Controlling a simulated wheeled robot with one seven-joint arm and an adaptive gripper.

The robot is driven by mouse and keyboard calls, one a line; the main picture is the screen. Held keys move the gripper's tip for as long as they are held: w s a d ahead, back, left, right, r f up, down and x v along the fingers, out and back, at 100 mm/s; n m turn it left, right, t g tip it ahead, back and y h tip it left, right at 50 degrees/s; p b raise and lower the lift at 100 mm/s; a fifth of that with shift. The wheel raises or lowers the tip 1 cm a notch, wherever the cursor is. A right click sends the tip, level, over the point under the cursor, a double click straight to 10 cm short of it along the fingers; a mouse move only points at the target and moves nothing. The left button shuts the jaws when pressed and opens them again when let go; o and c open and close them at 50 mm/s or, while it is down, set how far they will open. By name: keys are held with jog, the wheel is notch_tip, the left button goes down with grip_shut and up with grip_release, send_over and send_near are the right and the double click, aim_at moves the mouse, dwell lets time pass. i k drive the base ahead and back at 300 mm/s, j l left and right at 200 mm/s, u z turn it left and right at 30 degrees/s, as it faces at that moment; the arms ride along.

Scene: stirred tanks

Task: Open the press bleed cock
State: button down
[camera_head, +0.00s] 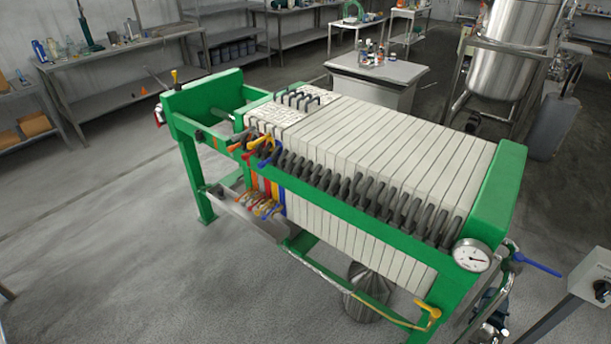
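The filter press has a green frame (347,213) and a row of white plates (395,140). A round pressure gauge (472,255) is on its near right end. A small yellow lever (429,309) sits low on the green leg below the gauge, at the end of a thin pipe. A blue lever (537,265) sticks out to the right of the gauge. A small yellow-topped fitting (174,76) stands on the far left end. No label shows which is the bleed cock. My gripper is not in view.
A steel tank (515,50) stands at the back right, and a grey control box (597,280) at the right edge. The floor at left is clear.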

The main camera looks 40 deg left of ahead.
aim_at(435, 312)
jog(key=u, duration=1.7)
jog(key=i+l+z, duration=0.15)
jog(key=i+z, duration=0.15)
jog(key=z, duration=0.2)
jog(key=i+z, duration=0.35)
jog(key=z, duration=0.15)
